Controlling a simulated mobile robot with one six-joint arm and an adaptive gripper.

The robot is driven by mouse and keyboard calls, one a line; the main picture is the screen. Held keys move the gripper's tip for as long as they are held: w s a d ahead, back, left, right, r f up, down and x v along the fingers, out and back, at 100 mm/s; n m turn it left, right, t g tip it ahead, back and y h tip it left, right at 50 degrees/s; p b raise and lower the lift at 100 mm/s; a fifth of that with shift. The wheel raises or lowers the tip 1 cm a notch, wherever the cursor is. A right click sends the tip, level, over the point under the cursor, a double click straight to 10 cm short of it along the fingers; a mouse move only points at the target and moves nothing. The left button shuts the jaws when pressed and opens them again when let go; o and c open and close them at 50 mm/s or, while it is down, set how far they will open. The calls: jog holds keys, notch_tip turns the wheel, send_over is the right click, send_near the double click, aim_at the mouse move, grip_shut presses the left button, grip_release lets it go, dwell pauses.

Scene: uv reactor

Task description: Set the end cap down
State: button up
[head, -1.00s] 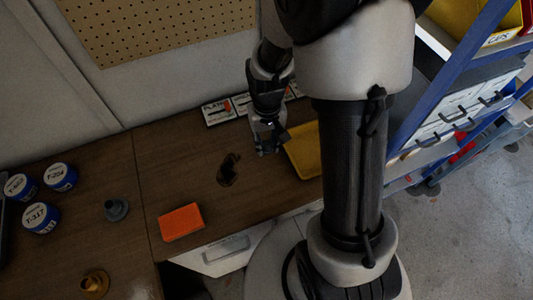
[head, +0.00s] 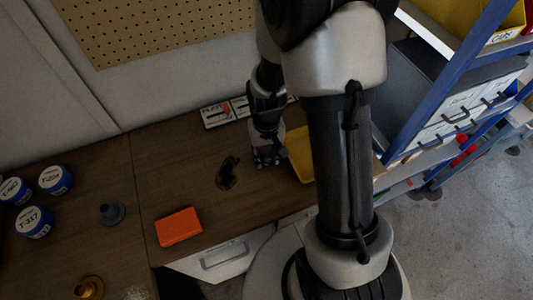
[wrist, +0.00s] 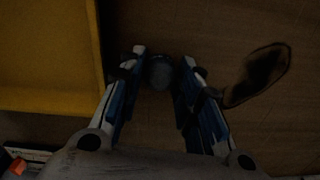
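The end cap appears as a small dark grey round piece (wrist: 160,72) between my fingertips in the wrist view. My gripper (wrist: 163,62) has its two blue-lined fingers close on either side of it, and contact at the right finger is hard to make out in the dim light. In the head view my gripper (head: 267,158) points down low over the brown workbench (head: 190,165), just left of the yellow tray (head: 298,155). The cap cannot be made out there. Whether it touches the bench is unclear.
The yellow tray also fills the upper left of the wrist view (wrist: 45,60). A dark curved piece (head: 228,172) lies close left of my gripper. An orange block (head: 179,227), a grey flanged part (head: 112,213) and blue-and-white jars (head: 55,180) stand farther left. Labelled plates (head: 217,115) lie behind.

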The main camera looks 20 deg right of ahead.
jog(key=shift+o, duration=1.4)
jog(key=shift+r, duration=0.1)
